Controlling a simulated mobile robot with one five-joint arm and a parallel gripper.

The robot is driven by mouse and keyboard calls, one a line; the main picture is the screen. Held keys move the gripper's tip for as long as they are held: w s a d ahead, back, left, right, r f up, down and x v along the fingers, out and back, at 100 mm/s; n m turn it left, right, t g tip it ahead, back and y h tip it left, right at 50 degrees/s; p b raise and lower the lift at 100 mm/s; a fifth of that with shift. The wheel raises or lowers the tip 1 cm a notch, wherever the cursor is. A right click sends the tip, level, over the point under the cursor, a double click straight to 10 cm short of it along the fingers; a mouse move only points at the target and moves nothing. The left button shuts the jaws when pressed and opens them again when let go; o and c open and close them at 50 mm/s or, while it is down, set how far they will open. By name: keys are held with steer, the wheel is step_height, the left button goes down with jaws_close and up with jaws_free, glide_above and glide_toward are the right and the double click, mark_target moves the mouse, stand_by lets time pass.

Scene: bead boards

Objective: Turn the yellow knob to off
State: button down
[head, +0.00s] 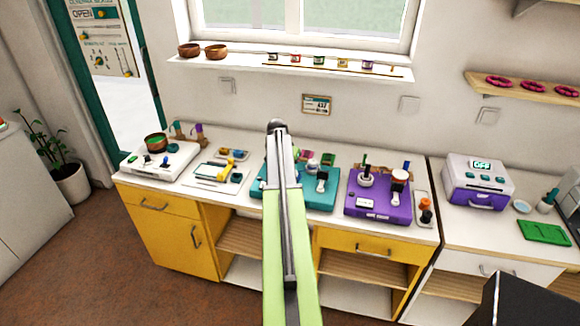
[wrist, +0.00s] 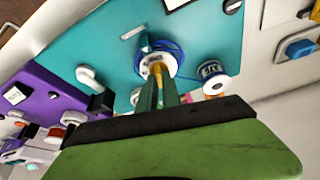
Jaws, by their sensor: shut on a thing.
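In the wrist view, the yellow knob (wrist: 156,68) stands on a small white dial plate on the teal board (wrist: 110,42). The two dark green fingers of my gripper (wrist: 157,80) are shut on the knob, one on each side. The fingers cover part of the knob and dial, so its exact setting cannot be read. In the head view, my arm covers the left part of the teal board (head: 322,204), and the knob and fingertips are hidden.
A blue cord ring (wrist: 178,52) lies around the dial. A spool (wrist: 213,77) stands close on the right, and a white hook (wrist: 90,76) on the left. A purple board (head: 380,210) is right of the teal one. A white board (head: 180,160) stands farther left.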

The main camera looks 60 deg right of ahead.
steer(key=shift+n+t, duration=0.5)
steer(key=shift+n, duration=0.7)
steer(key=shift+w, duration=0.1)
steer(key=c, duration=1.5)
jaws_free()
steer(key=shift+c, duration=0.2)
steer(key=shift+a+r+p, duration=0.1)
steer(key=shift+r+p, duration=0.2)
steer(key=p+v, duration=1.5)
steer(key=v, duration=0.1)
steer(key=shift+s+r, duration=0.25)
steer(key=shift+r, duration=0.2)
